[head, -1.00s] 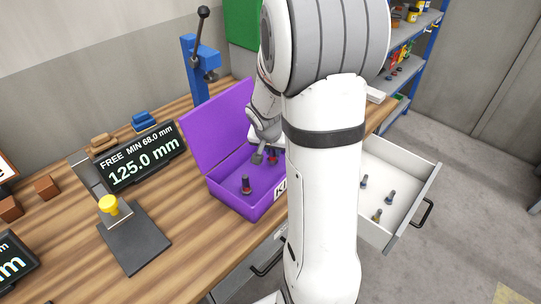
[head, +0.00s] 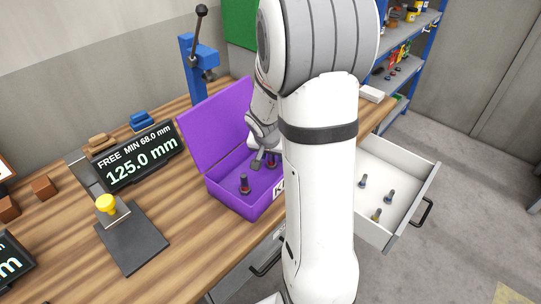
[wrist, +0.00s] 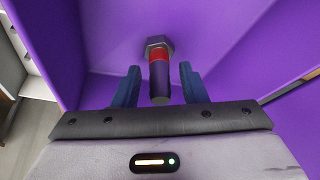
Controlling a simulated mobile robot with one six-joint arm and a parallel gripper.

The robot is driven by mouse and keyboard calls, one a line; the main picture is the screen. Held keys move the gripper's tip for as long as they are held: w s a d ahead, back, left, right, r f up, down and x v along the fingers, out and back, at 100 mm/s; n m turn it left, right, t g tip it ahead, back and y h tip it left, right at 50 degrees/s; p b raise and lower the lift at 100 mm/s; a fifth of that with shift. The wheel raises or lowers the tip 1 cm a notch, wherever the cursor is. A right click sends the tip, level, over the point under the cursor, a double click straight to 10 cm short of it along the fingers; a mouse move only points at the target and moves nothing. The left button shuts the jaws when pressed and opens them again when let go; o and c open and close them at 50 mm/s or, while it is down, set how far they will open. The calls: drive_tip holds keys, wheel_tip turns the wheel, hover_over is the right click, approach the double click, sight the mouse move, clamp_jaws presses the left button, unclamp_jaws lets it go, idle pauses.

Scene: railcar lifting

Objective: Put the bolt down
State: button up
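The bolt (wrist: 159,72) has a dark shank, a red band and a grey hex head. In the wrist view it stands on its head on the purple floor, shank end towards me. My gripper (wrist: 159,88) is open, its two blue fingers on either side of the shank with a gap on each side. In the head view my gripper (head: 257,160) is inside the purple box (head: 228,197), and the bolt (head: 271,160) shows partly behind it, cut off by my arm. Another red-banded bolt (head: 244,184) stands in the box, nearer the front left.
The box's raised lid (head: 213,122) stands behind my gripper. An open drawer (head: 400,190) at right holds several bolts. A display (head: 139,163) and a dark plate with a yellow knob (head: 107,204) are on the bench at left. Bench in front of the box is clear.

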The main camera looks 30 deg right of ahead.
drive_tip(key=shift+a+r, duration=0.1)
drive_tip(key=shift+r, duration=0.45)
drive_tip(key=v, duration=1.1)
drive_tip(key=s+a+r+n+y, duration=0.1)
drive_tip(key=s+a+n, duration=0.3)
drive_tip(key=s+a, duration=0.2)
drive_tip(key=s+a+r+n+y, duration=0.2)
drive_tip(key=s+a+n, duration=0.2)
drive_tip(key=s, duration=0.6)
drive_tip(key=shift+s+a, duration=0.25)
drive_tip(key=shift+a, duration=0.85)
drive_tip(key=shift+w, duration=0.1)
